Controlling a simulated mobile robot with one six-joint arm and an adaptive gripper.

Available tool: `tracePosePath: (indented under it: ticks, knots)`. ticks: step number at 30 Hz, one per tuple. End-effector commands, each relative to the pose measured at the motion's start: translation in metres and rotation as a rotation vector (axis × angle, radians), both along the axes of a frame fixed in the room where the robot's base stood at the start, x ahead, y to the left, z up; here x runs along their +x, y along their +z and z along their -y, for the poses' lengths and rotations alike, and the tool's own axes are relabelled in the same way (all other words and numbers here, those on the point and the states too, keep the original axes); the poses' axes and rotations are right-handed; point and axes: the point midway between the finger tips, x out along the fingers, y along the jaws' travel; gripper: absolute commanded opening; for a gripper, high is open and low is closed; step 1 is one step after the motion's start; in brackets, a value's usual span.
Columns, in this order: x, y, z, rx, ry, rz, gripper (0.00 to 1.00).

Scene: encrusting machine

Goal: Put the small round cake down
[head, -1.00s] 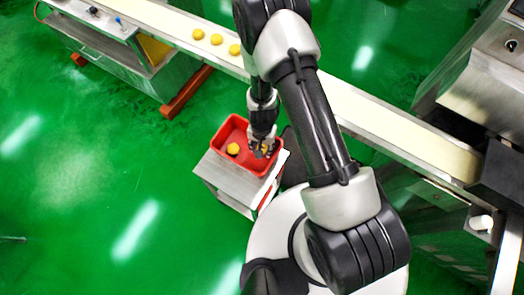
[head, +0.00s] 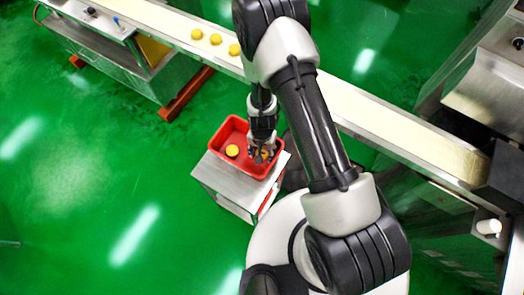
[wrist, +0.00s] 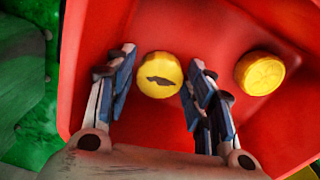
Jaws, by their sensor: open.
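A small round yellow cake (wrist: 159,76) lies in the red tray (wrist: 105,22), between and just beyond my fingertips in the wrist view. It has a dark mark on its top. My gripper (wrist: 160,78) is open, with a gap between each finger and the cake. In the head view my gripper (head: 262,157) is inside the right part of the red tray (head: 229,126) and mostly hides this cake. A second yellow cake (head: 232,151) lies in the tray to the left; in the wrist view it is at the right (wrist: 259,73).
The tray stands on a small metal stand (head: 215,172). Behind it a pale conveyor belt (head: 370,118) runs across, with several yellow cakes (head: 215,39) on it. Metal machines stand at the upper left (head: 120,48) and right. Green floor is clear at the left.

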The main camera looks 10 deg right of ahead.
Motion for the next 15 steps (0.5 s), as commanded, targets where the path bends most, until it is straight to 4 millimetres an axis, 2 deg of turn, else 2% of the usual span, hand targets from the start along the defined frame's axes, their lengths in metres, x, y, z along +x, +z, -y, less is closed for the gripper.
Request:
tracePosePath:
  ticks: [8, 15]
  knots:
    - [0.0, 0.008, 0.0, 0.0, 0.0, 0.0, 0.48]
    - [0.0, 0.036, 0.0, 0.0, 0.001, 0.0, 0.48]
